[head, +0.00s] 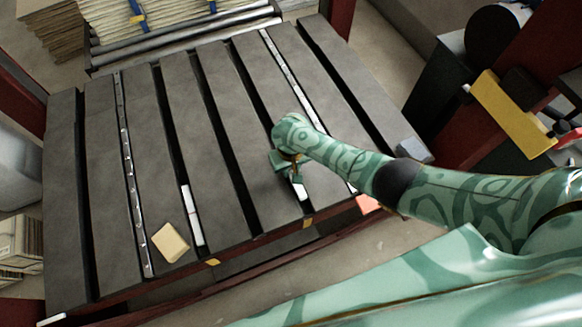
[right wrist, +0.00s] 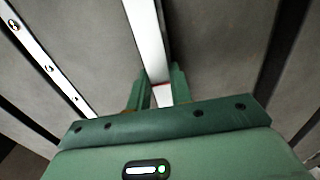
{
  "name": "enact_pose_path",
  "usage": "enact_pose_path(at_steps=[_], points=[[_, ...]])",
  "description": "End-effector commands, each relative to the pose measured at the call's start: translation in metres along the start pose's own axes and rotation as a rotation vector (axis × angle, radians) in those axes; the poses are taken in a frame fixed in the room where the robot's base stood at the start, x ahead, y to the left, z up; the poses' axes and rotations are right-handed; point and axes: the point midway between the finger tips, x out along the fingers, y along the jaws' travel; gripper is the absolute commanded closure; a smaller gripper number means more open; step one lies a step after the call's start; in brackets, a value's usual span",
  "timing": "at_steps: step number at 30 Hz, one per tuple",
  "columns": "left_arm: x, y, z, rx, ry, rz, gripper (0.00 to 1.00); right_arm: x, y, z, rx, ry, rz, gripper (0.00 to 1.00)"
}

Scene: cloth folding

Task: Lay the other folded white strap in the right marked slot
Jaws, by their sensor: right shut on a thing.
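My right gripper (head: 292,178) is low over the near end of a dark slot in the slatted grey table (head: 215,140). It is shut on a white strap (head: 300,191), mostly hidden by the hand in the head view. In the right wrist view the strap (right wrist: 146,38) runs up between the fingers of the gripper (right wrist: 160,90), along the dark slot. I cannot tell whether it rests in the slot. Another white strap (head: 193,215) lies along a slot to the left. Yellow marks (head: 212,262) sit on the table's front edge. My left gripper is not in view.
A tan block (head: 170,243) lies on the slats at the front left. Metal strips with holes (head: 127,165) run along the table. A small grey block (head: 414,149) sits at the right corner. Long rolls (head: 185,38) lie behind the table.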

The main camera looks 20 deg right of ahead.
Motion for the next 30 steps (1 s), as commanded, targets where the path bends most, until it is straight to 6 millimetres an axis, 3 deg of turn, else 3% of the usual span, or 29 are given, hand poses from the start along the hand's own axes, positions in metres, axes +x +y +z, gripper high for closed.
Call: enact_pose_path(at_steps=[11, 12, 15, 30], points=[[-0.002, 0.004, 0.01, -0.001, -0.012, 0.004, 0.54, 0.0, 0.0, -0.001, 0.0, 0.001, -0.001, 1.0], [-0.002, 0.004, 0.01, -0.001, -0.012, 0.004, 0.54, 0.0, 0.0, 0.0, 0.0, 0.001, -0.001, 0.76], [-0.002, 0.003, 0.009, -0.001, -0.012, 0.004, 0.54, 0.0, 0.0, 0.0, 0.0, 0.001, -0.001, 0.54], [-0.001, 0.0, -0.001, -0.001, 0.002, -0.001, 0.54, 0.0, 0.0, 0.0, 0.0, 0.001, 0.0, 0.54]])
